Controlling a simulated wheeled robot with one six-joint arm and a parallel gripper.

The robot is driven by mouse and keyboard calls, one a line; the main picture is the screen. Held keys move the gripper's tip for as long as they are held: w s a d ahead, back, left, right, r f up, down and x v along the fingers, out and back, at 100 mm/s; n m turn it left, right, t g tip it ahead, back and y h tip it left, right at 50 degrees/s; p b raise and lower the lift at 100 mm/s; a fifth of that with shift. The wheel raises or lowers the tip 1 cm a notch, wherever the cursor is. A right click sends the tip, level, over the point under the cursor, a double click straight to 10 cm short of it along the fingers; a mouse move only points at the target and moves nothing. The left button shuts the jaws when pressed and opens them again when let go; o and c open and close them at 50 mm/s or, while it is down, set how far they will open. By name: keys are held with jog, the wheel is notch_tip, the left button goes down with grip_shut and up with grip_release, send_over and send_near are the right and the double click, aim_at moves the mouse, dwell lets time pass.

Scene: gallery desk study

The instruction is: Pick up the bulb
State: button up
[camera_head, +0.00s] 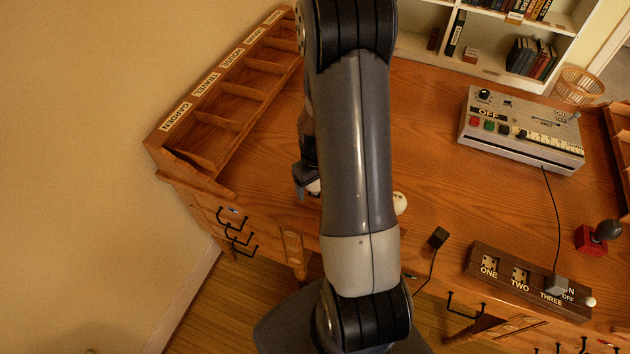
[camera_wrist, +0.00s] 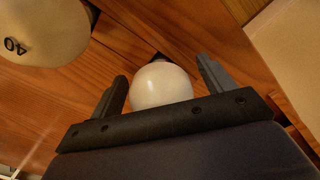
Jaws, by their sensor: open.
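A white round bulb (camera_wrist: 161,86) shows in the wrist view between the two fingers of my gripper (camera_wrist: 162,76), which are open, with a gap on each side of it. Its lower part is hidden by the gripper body. In the head view my gripper (camera_head: 301,182) is low over the desk's left front, and a bit of this bulb (camera_head: 314,187) shows beside it, mostly hidden by my arm. A second, cream bulb marked 40 (camera_wrist: 42,32) lies to the left in the wrist view. It also shows right of my arm in the head view (camera_head: 399,203).
A wooden labelled sorter (camera_head: 215,95) runs along the desk's left edge. A grey control box (camera_head: 520,130), a switched socket strip (camera_head: 505,268) and a red-based joystick (camera_head: 592,240) stand to the right. A black plug (camera_head: 438,237) lies near the front edge. The desk middle is clear.

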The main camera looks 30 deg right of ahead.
jog(key=shift+f, duration=0.15)
jog(key=shift+c, duration=0.6)
jog(key=c, duration=0.8)
jog(key=shift+o, duration=0.2)
